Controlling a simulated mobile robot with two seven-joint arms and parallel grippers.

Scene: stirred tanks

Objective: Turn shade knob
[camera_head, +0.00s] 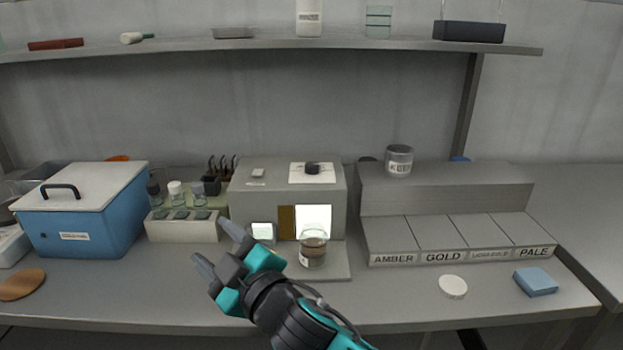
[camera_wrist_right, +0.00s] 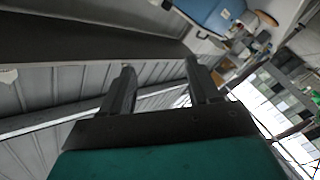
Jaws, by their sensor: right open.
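A small black knob (camera_head: 312,168) sits on a white plate on top of the grey box-shaped device (camera_head: 240,207). It appears to be the shade knob. A glass beaker (camera_head: 313,248) with brown contents stands in front of the device's bright window (camera_head: 314,217), beside a brown swatch (camera_head: 287,222). My right gripper (camera_head: 211,240) is open and empty, in front of and left of the device, well apart from the knob. Its two fingers also show spread in the right wrist view (camera_wrist_right: 160,68), with nothing between them. My left gripper is not in view.
A blue box (camera_head: 98,225) with a white lid and a rack of vials (camera_head: 181,228) stand left. Right are bins labelled AMBER, GOLD and PALE (camera_head: 460,238), a jar (camera_head: 399,161), a white disc (camera_head: 453,287) and a blue block (camera_head: 535,281). A shelf (camera_head: 270,44) runs above.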

